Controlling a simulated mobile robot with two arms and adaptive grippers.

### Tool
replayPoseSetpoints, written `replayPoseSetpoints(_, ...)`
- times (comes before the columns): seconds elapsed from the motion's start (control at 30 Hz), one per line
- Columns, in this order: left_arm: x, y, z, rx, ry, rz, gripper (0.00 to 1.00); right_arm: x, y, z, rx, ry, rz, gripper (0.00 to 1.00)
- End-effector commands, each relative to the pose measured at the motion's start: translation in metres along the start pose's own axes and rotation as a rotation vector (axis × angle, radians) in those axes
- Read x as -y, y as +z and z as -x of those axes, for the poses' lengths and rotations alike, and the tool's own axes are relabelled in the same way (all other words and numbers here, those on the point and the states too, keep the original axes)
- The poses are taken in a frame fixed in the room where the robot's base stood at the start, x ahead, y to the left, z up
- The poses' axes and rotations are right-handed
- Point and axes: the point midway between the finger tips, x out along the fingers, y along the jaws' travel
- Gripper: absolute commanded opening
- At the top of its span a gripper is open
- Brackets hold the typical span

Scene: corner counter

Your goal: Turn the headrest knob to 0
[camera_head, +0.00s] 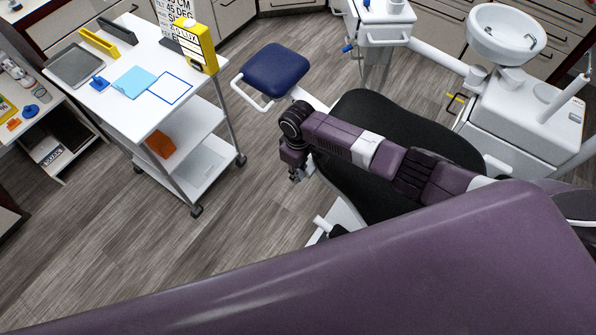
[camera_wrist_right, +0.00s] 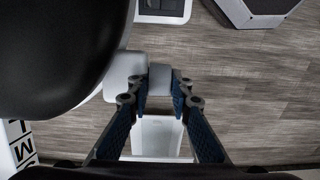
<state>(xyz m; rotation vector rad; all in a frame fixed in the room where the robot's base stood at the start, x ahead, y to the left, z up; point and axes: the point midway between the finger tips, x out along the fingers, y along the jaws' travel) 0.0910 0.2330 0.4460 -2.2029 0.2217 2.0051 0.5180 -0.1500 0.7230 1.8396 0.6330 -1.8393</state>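My right arm reaches leftward across the black dental chair (camera_head: 420,125) in the head view. Its gripper (camera_head: 296,173) points down beside the chair's left edge. In the right wrist view, my right gripper (camera_wrist_right: 160,85) has its fingertips a small way apart. A light grey block (camera_wrist_right: 159,76), possibly the headrest knob, shows between or just behind the tips. I cannot tell whether they touch it. It adjoins a white bracket (camera_wrist_right: 126,68) beside a rounded black cushion (camera_wrist_right: 50,50). No knob marking is readable. My left gripper is not in view.
A white cart (camera_head: 122,110) with trays and papers stands at the left. A blue stool (camera_head: 275,68) is behind my right gripper. A white dental unit with a basin (camera_head: 507,35) stands at the right. Wood floor (camera_head: 245,225) is clear between cart and chair.

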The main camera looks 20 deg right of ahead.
Motion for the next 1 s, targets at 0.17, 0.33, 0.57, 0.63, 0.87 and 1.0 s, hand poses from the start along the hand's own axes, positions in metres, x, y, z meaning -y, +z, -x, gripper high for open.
replayPoseSetpoints(0.17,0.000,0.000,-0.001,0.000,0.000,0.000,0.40,0.000,0.000,0.000,0.004,0.000,0.000,0.00)
replayPoseSetpoints(0.33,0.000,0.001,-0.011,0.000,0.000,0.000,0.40,-0.001,-0.003,-0.004,0.070,0.001,-0.003,0.00)
replayPoseSetpoints(0.57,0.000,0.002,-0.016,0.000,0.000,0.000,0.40,0.000,-0.002,-0.001,0.136,-0.001,-0.001,0.00)
replayPoseSetpoints(0.63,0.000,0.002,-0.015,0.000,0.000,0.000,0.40,0.000,-0.002,0.000,0.137,-0.001,-0.001,0.00)
replayPoseSetpoints(0.87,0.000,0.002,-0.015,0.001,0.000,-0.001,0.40,0.000,-0.002,0.000,0.136,0.000,-0.001,0.26)
replayPoseSetpoints(1.0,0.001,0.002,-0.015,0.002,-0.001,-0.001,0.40,0.000,-0.002,0.000,0.136,0.000,0.000,0.37)
